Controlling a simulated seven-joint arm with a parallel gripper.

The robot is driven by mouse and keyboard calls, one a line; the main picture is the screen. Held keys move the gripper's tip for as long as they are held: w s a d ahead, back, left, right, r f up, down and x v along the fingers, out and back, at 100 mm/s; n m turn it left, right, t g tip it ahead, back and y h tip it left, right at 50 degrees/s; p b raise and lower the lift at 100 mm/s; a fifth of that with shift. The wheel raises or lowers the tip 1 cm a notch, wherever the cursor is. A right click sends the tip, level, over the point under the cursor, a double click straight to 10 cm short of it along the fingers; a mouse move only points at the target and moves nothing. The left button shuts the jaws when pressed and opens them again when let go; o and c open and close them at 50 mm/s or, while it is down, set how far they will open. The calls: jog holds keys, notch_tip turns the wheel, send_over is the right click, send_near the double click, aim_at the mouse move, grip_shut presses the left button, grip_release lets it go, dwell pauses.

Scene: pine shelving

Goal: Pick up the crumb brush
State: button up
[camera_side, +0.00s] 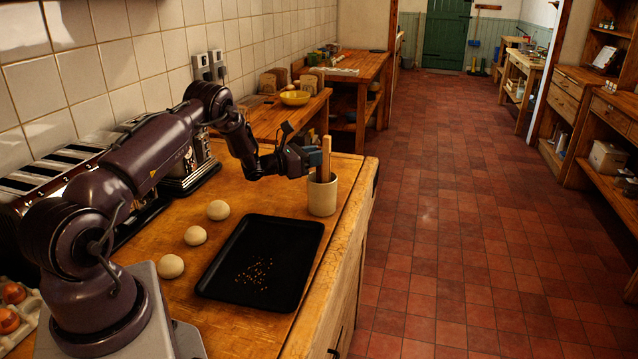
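A cream crock (322,196) stands on the wooden counter near its right edge. A pale wooden handle (326,150) sticks up out of it, with something darker beside it. The lower ends are hidden in the crock, so I cannot tell for certain which is the crumb brush. My gripper (314,157) is level with the handle, just above the crock's rim and on its left side. Its fingers are small and partly overlap the handle; I cannot tell whether they touch or grip it.
A black tray (225,272) with crumbs (254,272) lies in front of the crock. Several dough balls (196,235) sit left of it. Toasters (52,172) line the tiled wall, and eggs (12,293) are at the lower left. A yellow bowl (295,98) stands on the table behind.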

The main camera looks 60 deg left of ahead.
jog(key=shift+w, duration=0.55)
grip_shut()
jog(key=shift+r, duration=0.15)
